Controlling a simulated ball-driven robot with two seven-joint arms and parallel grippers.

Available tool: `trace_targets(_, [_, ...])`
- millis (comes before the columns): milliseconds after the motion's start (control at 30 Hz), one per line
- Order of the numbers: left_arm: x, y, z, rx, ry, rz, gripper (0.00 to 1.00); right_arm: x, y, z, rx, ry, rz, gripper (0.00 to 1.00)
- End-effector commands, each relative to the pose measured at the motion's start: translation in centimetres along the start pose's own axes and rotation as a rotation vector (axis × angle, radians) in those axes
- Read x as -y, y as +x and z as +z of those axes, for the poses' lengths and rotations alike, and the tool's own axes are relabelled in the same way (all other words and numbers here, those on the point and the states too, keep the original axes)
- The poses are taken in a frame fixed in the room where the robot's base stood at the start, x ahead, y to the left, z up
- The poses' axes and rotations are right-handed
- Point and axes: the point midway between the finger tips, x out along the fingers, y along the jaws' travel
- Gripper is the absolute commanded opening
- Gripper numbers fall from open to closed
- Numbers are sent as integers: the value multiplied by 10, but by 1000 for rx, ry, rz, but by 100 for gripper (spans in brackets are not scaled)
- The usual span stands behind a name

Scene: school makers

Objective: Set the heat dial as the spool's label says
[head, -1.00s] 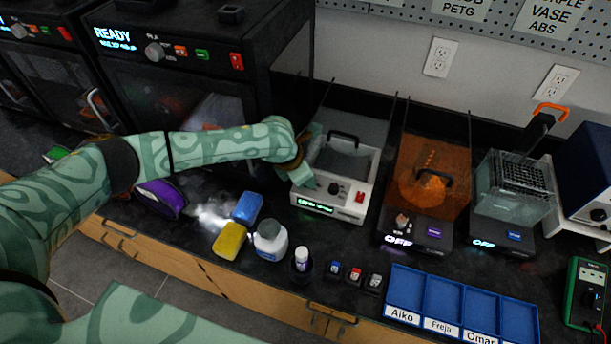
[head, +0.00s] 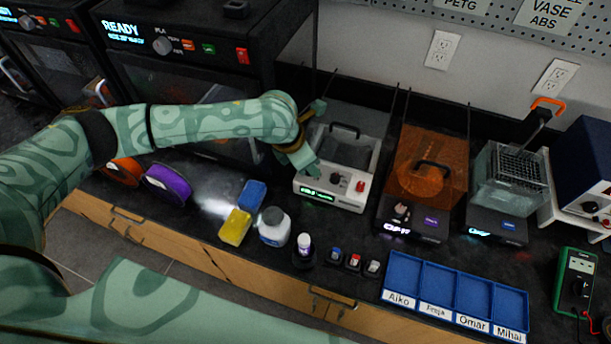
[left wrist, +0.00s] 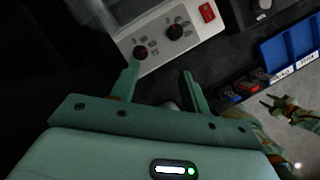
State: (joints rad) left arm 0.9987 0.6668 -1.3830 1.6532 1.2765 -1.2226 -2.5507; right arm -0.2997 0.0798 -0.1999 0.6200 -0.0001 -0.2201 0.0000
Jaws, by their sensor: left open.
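A white-framed machine (head: 327,190) stands on the dark counter, with a lit green display, dark knobs and a red switch on its front. In the left wrist view its panel (left wrist: 188,42) shows two black dials, one left (left wrist: 140,52) and one right (left wrist: 175,31); their marks are too small to read. My left gripper (head: 314,138) is open and empty over the machine's left side. In the left wrist view its fingers (left wrist: 158,82) point at the panel, apart from the dials. A purple spool (head: 167,185) and an orange spool (head: 124,171) stand left; no label is readable. My right gripper (left wrist: 275,102) shows small.
A black printer (head: 180,50) reading READY with its own knob (head: 162,45) stands behind my left arm. An orange-covered machine (head: 432,160) stands right of the white one.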

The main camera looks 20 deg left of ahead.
Motion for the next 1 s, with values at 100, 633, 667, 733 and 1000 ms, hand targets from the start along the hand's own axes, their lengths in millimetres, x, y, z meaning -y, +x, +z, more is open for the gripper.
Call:
trace_targets(100, [25, -28, -4, 0, 6, -1, 46, -1, -13, -3, -5, 0, 2, 36])
trace_targets(633, [84, -68, -25, -1, 0, 1, 46, -2, -28, -6, -10, 0, 3, 36])
trace_targets(667, [84, -68, -25, -1, 0, 1, 46, -2, -27, -6, -10, 0, 3, 36])
trace_targets(733, [84, -68, -25, -1, 0, 1, 46, -2, -27, -6, -10, 0, 3, 36])
trace_targets(1000, [73, -66, -14, 28, 9, 26, 46, -1, -16, -4, -6, 0, 2, 36])
